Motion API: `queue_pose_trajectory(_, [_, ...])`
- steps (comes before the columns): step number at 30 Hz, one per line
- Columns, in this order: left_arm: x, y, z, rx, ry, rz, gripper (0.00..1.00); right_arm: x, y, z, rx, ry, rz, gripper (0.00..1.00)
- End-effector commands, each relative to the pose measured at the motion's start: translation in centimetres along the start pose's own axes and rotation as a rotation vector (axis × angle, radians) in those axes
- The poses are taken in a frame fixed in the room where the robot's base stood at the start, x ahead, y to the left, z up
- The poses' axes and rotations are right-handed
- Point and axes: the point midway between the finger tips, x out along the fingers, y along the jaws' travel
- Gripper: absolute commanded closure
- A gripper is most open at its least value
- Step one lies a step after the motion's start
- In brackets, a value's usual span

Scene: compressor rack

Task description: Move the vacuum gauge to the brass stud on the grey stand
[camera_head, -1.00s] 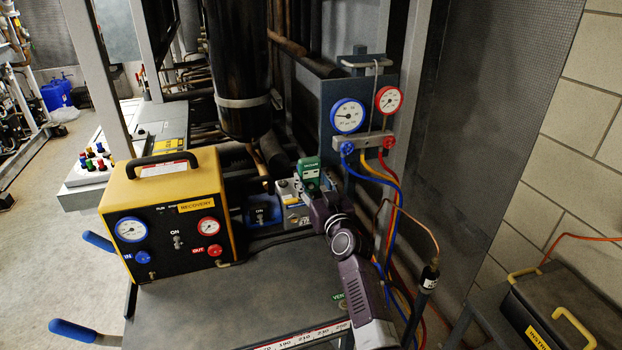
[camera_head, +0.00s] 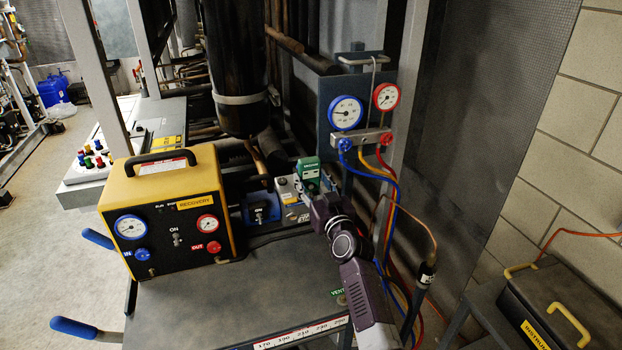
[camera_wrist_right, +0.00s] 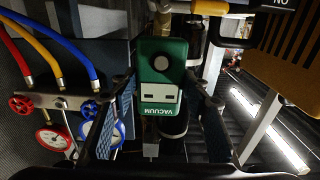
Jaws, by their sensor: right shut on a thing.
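The vacuum gauge (camera_head: 308,169) is a small green block beside the blue-grey manifold panel in the head view. In the right wrist view the gauge (camera_wrist_right: 162,82) shows its dark round knob and its VACUUM lettering, upside down. My right gripper (camera_wrist_right: 158,108) has one finger on each side of it and is shut on it. In the head view my right gripper (camera_head: 318,195) is partly hidden behind its own wrist. My left gripper is out of view.
A yellow recovery unit (camera_head: 170,205) stands left on the grey cart top (camera_head: 240,298). A manifold with two dials (camera_head: 362,138) and coloured hoses (camera_head: 392,200) is close behind and right of my gripper. A black cylinder (camera_head: 236,65) hangs above. The cart's front middle is clear.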

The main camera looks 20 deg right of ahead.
Motion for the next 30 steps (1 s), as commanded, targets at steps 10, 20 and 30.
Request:
queue_pose_trajectory(10, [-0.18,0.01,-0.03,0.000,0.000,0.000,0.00,-0.47,-0.11,0.68,0.000,-0.013,-0.003,0.96])
queue_pose_trajectory(20, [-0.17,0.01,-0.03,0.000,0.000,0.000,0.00,-0.45,-0.08,0.54,0.000,-0.010,-0.003,0.44])
queue_pose_trajectory(30, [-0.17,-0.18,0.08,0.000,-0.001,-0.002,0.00,-0.44,-0.06,0.33,0.000,-0.006,-0.002,0.37])
